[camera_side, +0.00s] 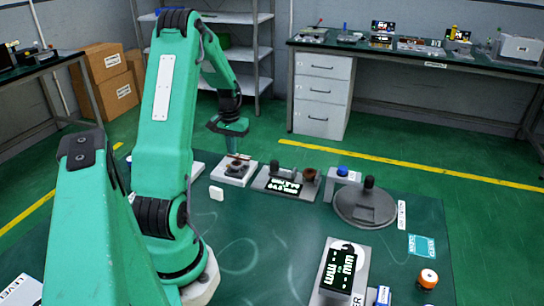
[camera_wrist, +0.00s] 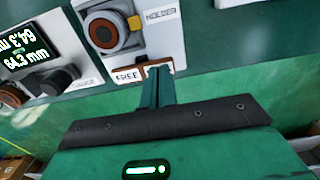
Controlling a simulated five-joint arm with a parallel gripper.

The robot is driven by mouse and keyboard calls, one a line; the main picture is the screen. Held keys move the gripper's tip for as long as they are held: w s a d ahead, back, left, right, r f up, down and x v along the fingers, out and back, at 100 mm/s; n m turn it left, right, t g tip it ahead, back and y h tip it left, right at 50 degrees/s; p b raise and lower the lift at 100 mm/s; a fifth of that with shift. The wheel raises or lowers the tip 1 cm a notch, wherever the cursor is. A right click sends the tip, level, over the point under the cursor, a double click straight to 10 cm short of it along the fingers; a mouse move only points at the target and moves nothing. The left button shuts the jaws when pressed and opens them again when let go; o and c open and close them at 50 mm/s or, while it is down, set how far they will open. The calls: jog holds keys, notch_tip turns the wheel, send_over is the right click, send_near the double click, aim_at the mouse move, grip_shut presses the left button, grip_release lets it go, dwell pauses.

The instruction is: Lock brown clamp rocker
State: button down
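The holder (camera_wrist: 165,25) is a pale block in the wrist view, carrying a dark round part (camera_wrist: 103,33) with an orange-brown centre and a small yellow piece beside it. The brown clamp rocker (camera_wrist: 115,68) lies along the holder's near edge, with a white label reading FREE on it. My gripper (camera_wrist: 160,71) has its green fingers together, with the tips at the rocker's right end; I cannot tell whether they touch it. In the side view my gripper (camera_side: 236,154) points down just above the holder (camera_side: 232,178), hiding part of it.
A gauge (camera_side: 285,187) reading about 64.3 mm stands right of the holder. A dark round turntable (camera_side: 365,207), another display unit (camera_side: 340,270) and an orange-and-white cylinder (camera_side: 428,278) are further right. The front middle of the table is clear.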

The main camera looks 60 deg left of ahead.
jog(key=shift+f, duration=0.2)
jog(key=shift+r, duration=3.55)
